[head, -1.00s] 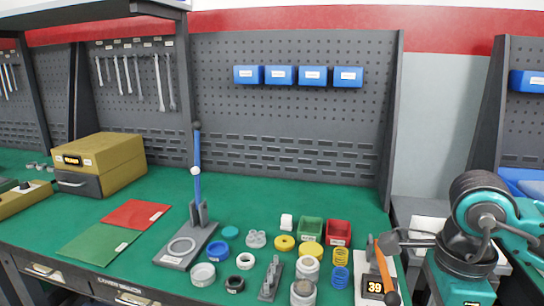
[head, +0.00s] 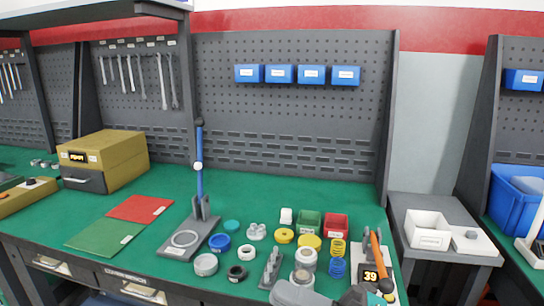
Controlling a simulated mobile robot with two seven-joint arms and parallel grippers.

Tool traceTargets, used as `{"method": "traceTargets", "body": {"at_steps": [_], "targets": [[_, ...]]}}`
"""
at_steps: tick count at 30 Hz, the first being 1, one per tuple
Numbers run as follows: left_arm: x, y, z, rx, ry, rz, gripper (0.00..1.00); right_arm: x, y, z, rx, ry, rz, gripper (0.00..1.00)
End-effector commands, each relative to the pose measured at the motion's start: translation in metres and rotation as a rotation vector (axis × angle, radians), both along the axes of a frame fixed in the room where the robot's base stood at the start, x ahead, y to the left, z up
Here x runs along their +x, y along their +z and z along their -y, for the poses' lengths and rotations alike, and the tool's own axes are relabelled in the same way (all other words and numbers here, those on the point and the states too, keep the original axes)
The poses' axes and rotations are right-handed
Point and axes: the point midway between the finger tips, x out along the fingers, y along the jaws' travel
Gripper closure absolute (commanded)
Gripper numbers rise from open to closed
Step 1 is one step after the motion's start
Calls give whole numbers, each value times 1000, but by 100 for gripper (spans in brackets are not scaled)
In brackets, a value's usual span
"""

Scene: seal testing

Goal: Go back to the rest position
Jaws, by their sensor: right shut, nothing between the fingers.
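My right gripper (head: 292,292) shows only in part at the bottom edge of the head view, as a grey shape with a teal part of my arm to its right. It is at the near edge of the green bench top (head: 175,277), in front of the small parts. It is shut and holds nothing. The picture edge cuts off most of it. My left gripper is not in view.
Rings, coils and small bins crowd the bench's right half. A blue-levered press (head: 200,170) stands left of them. An orange-handled tool (head: 376,250) stands by the "39" display (head: 370,276). A grey side table (head: 450,212) holds a white box (head: 427,229).

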Motion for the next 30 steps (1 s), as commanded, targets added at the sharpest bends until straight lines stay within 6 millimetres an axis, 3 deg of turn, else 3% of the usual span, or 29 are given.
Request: {"method": "traceTargets", "body": {"at_steps": [3,5,7,12,15,18,21,30], "targets": [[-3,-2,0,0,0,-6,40,36,-42,35,220,-233,-407,100],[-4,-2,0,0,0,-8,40,47,-77,57,316,-353,-619,100],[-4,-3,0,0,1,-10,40,50,-125,83,415,-487,-864,100],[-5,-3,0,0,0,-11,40,15,-234,126,577,-739,-1348,100],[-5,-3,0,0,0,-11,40,-16,-280,140,634,-841,-1553,100],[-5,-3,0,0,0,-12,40,-41,-308,146,672,-905,-1688,100],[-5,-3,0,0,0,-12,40,-56,-322,149,690,-939,-1761,100],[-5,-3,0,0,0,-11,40,-60,-326,150,694,-948,-1781,100]]}}
